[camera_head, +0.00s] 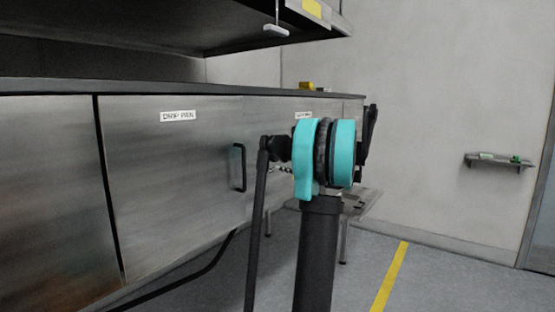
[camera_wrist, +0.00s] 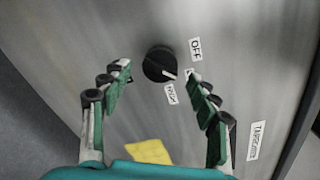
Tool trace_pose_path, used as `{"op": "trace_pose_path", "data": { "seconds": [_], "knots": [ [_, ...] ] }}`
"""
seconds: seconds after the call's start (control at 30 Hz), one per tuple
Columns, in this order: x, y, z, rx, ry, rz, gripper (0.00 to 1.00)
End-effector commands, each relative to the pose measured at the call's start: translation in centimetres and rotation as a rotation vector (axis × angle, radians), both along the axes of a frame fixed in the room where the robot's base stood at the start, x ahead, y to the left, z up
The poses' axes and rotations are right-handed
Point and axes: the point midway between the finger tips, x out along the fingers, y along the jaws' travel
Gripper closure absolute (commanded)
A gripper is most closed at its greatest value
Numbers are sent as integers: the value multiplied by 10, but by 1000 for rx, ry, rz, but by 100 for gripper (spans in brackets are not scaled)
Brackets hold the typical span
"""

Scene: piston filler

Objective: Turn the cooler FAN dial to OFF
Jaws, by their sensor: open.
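In the wrist view, the round black dial (camera_wrist: 157,62) sits on a brushed metal panel. Its white pointer mark is at its lower right edge, aimed away from the OFF label (camera_wrist: 195,49), which is at the upper right. A second label (camera_wrist: 171,94) is just below the dial, its text hard to read. A third small label on the right is mostly hidden by a finger. My gripper (camera_wrist: 159,73) is open, with its green-padded fingers to the left and right of the dial and apparently apart from it. In the head view, the dial and my gripper cannot be made out.
A larger label (camera_wrist: 258,141) and a yellow patch (camera_wrist: 149,152) show in the wrist view. In the head view, a metal cabinet (camera_head: 175,170) with a door handle (camera_head: 239,167) fills the left. A small wall shelf (camera_head: 498,163) is at right. Floor is open near the yellow line (camera_head: 389,277).

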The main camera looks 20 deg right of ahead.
Motion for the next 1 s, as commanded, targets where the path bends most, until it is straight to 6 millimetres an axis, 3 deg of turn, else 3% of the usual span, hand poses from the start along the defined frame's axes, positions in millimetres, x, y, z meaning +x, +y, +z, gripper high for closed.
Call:
{"op": "trace_pose_path", "data": {
  "seconds": [0.23,0.63,1.0],
  "knots": [
    [26,16,0,0,0,0,39],
    [32,19,0,0,0,0,39],
    [32,19,0,0,0,0,85]
  ]
}}
